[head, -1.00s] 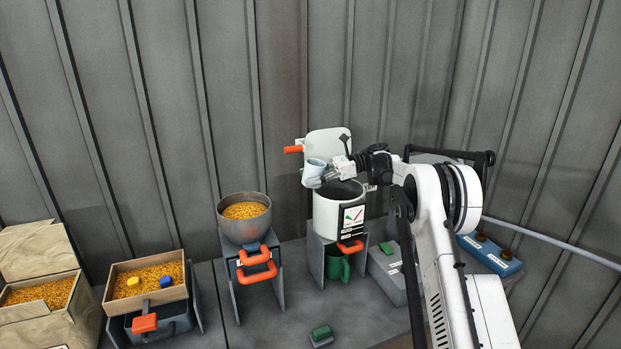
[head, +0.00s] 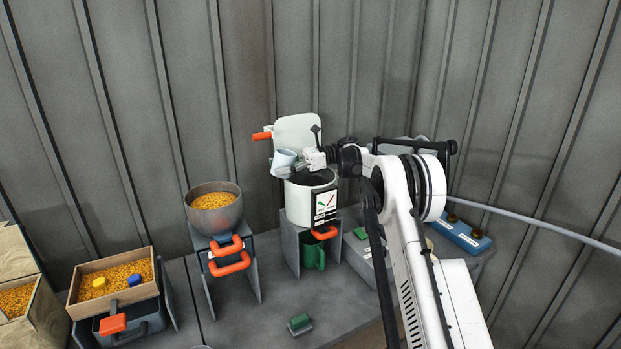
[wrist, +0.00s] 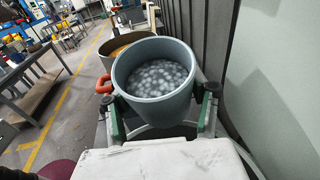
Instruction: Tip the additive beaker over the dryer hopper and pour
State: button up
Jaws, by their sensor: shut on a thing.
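The light blue additive beaker (head: 286,161) is held by my gripper (head: 292,166) above the left rim of the dryer hopper. In the wrist view the beaker (wrist: 152,108) sits between my two fingers and holds pale round pellets. The beaker leans slightly in the head view; no pellets are seen falling. The dryer hopper (head: 298,204) is a white cylinder with a dark open mouth and a gauge label. Its pale lid (head: 298,130) stands open behind, with an orange handle. My gripper is shut on the beaker.
A metal bowl of orange pellets (head: 188,215) stands left of the hopper. Farther left is a wooden box of pellets (head: 160,293). A green mug (head: 314,257) sits under the hopper. A ribbed wall rises close behind.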

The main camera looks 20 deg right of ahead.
aim_at(274, 156)
jog(key=shift+w+d+r+h+p, duration=0.1)
jog(key=shift+d+r+h+p, duration=0.15)
jog(key=shift+r+h, duration=0.3)
jog(key=shift+s+a, duration=0.15)
jog(key=shift+s, duration=0.1)
jog(key=shift+w+f, duration=0.1)
jog(key=shift+w, duration=0.1)
jog(key=shift+r+p, duration=0.3)
jog(key=shift+r, duration=1.2)
